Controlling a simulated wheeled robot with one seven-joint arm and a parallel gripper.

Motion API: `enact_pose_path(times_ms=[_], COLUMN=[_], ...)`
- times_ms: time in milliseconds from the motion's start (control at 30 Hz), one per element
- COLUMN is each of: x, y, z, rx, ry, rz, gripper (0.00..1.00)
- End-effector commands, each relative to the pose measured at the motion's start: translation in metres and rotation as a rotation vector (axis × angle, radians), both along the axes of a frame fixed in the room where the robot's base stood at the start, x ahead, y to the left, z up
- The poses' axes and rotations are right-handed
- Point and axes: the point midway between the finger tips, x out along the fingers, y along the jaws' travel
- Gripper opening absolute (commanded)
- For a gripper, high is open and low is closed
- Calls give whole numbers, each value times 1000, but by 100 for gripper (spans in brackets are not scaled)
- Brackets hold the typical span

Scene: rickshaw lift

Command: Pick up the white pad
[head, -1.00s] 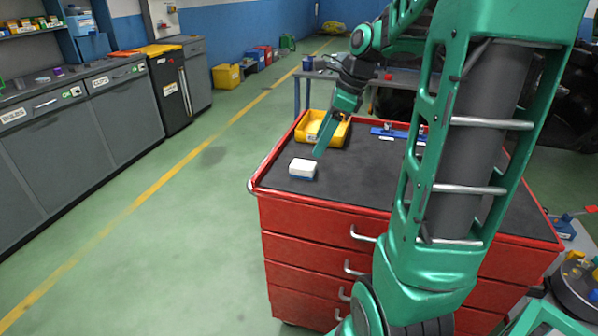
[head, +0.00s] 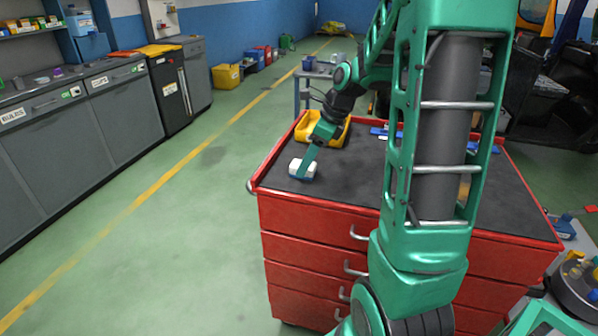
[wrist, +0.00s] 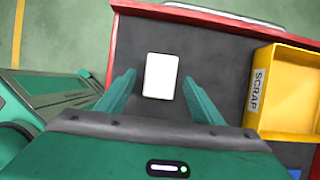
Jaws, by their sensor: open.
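The white pad (head: 297,168) lies on the dark top of the red drawer cabinet (head: 330,222), near its left edge. In the wrist view the white pad (wrist: 161,76) shows as a pale rectangle just ahead of and between the fingers. My gripper (wrist: 160,86) is open, with one finger on each side of the pad and a gap on both sides. Nothing is held.
A yellow bin marked SCRAP (wrist: 283,90) stands close to the right finger in the wrist view; the yellow bin (head: 337,133) is behind the pad in the head view. Blue tools (head: 381,132) lie farther right. The mat around the pad is clear.

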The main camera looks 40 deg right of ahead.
Motion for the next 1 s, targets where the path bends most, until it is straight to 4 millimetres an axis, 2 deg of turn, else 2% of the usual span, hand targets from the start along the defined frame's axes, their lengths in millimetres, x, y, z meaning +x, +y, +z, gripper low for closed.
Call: enact_pose_path(times_ms=[167, 433, 600, 633, 1000], x=[5, 6, 6, 6, 6], y=[5, 5, 5, 5, 5], z=[-17, -18, -18, -18, -15], rx=[1, 0, 0, 0, 0], ry=[2, 0, 0, 0, -2], rz=[2, 1, 1, 1, 1], gripper=[61, 61, 20, 17, 17])
